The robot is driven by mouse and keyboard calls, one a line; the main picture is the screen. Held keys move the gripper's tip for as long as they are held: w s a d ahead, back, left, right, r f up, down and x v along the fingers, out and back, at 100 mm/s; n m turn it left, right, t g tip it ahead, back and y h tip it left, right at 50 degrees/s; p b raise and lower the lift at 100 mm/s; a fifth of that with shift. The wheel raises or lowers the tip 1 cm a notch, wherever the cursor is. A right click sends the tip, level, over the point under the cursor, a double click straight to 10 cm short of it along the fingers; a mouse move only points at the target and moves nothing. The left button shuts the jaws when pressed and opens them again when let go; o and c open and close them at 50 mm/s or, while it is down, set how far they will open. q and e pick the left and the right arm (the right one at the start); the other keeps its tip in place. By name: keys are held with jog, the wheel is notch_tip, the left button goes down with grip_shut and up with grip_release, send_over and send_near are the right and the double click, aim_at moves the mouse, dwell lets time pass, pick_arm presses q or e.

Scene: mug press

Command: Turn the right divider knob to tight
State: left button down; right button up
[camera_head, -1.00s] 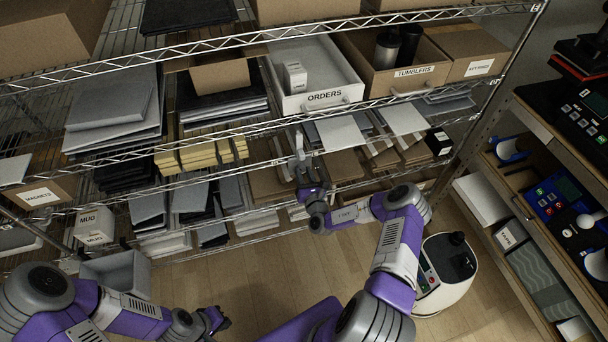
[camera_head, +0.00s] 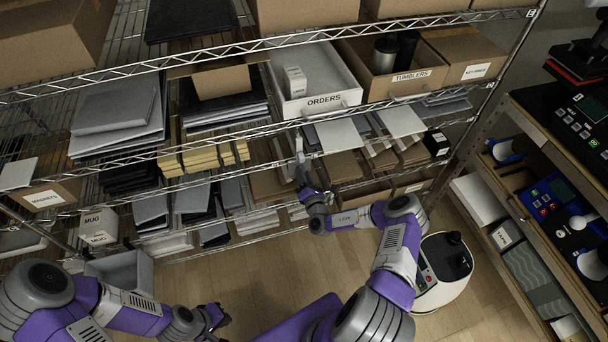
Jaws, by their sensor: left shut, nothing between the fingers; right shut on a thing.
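My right gripper (camera_head: 299,147) reaches up to the front of the wire shelf (camera_head: 228,134), below the orders bin. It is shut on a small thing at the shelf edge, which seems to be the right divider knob. The fingers mostly hide it, so its setting cannot be read. My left gripper (camera_head: 218,318) is low over the floor, shut and empty, away from the shelf.
The white orders bin (camera_head: 340,107) and the tumblers box (camera_head: 412,86) stand above my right gripper. Stacks of yellow (camera_head: 205,156) and grey packs lie to its left. A white rounded machine (camera_head: 443,275) stands on the floor at right. Bare floor (camera_head: 265,275) lies below.

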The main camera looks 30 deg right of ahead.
jog(key=shift+f+m+p, duration=0.15)
jog(key=shift+m+p, duration=0.2)
jog(key=shift+m, duration=3.15)
jog(key=o, duration=1)
jog(key=shift+o, duration=0.2)
jog(key=shift+s, duration=0.15)
jog(key=p+v, duration=0.1)
jog(key=v, duration=0.6)
jog(key=shift+s, duration=0.2)
